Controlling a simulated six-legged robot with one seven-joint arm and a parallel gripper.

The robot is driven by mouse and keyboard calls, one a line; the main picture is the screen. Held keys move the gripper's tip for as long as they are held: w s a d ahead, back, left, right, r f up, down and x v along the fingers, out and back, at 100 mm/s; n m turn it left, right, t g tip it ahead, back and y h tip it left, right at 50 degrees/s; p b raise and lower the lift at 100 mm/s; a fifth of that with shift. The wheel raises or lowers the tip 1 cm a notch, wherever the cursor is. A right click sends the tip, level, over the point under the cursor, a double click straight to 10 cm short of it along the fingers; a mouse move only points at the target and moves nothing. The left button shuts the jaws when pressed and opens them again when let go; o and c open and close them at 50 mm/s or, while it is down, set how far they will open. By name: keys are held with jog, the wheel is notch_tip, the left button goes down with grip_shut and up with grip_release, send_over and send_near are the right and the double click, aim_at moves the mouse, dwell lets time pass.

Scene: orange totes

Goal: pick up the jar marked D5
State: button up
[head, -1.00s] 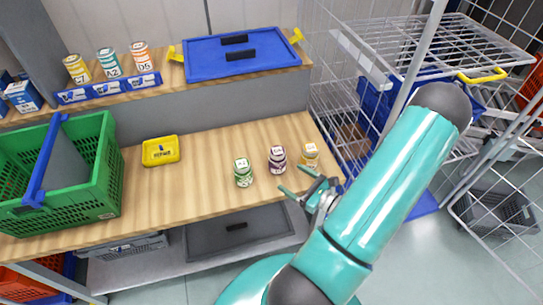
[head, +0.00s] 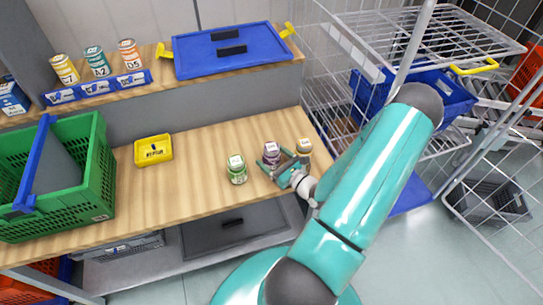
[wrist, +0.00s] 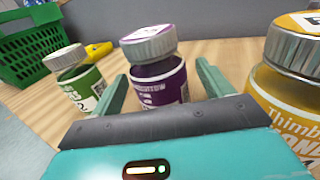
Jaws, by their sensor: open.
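The jar with an orange label (head: 130,56), whose mark looked like D5 a second ago, stands upright on the raised shelf at the upper left, right of a teal jar (head: 97,62) and a yellow jar (head: 64,70). My gripper (head: 280,166) is far from it, low over the wooden bench. It is open around a purple-labelled jar (wrist: 158,70), one finger on each side, with no clear grip; this jar also shows in the head view (head: 271,150). A green jar (head: 237,170) stands to the left and a yellow-orange jar (wrist: 282,85) close to the right.
A blue rack (head: 97,88) edges the shelf in front of its jars, and a blue lid (head: 235,63) lies to their right. A green crate (head: 60,200) and a small yellow tray (head: 153,150) are on the bench. Wire cages stand at the right.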

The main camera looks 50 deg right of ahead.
aim_at(268, 147)
jog(key=shift+w+d, duration=0.1)
jog(key=shift+w, duration=1.25)
jog(key=c, duration=1.3)
jog(key=shift+r, duration=0.15)
jog(key=shift+r, duration=1.5)
jog(key=s+r, duration=0.9)
jog(key=s, duration=0.4)
jog(key=shift+s+a+r, duration=0.3)
jog(key=shift+s+a, duration=0.1)
jog(key=shift+a, duration=0.05)
